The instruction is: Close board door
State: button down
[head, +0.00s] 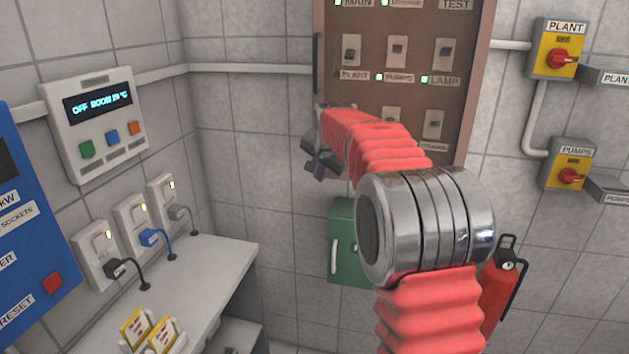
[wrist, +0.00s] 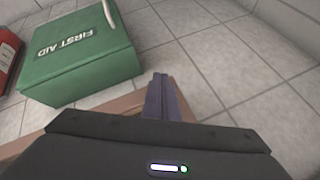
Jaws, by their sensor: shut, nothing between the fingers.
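The brown board (head: 400,110) hangs on the tiled wall in the upper middle of the head view. Its rows of labelled switches are visible, and its top is cut off. A dark upright handle (head: 317,62) shows along its left edge. I cannot make out a separate door panel or how far it stands open. My gripper (head: 320,170) is at the board's lower left edge, partly hidden by my red arm, which also covers the lower board. In the wrist view my gripper's fingers (wrist: 158,92) are together and empty, over a brown edge (wrist: 112,108); contact is unclear.
A green first aid box (wrist: 85,55) is below the board. A red extinguisher (head: 499,285) stands lower right. Yellow isolator switches (head: 570,165) are on the wall at right. A grey counter (head: 200,275) with sockets above it is at left.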

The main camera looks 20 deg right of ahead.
jog(key=shift+w+d+r+m+h, duration=0.3)
jog(key=shift+w+d+m, duration=0.15)
jog(key=shift+w, duration=0.25)
jog(key=shift+d+f, duration=0.1)
jog(key=shift+d, duration=0.15)
jog(key=s+a+r, duration=0.6)
jog(key=a+r, duration=0.1)
jog(key=a, duration=0.2)
jog(key=shift+r, duration=0.3)
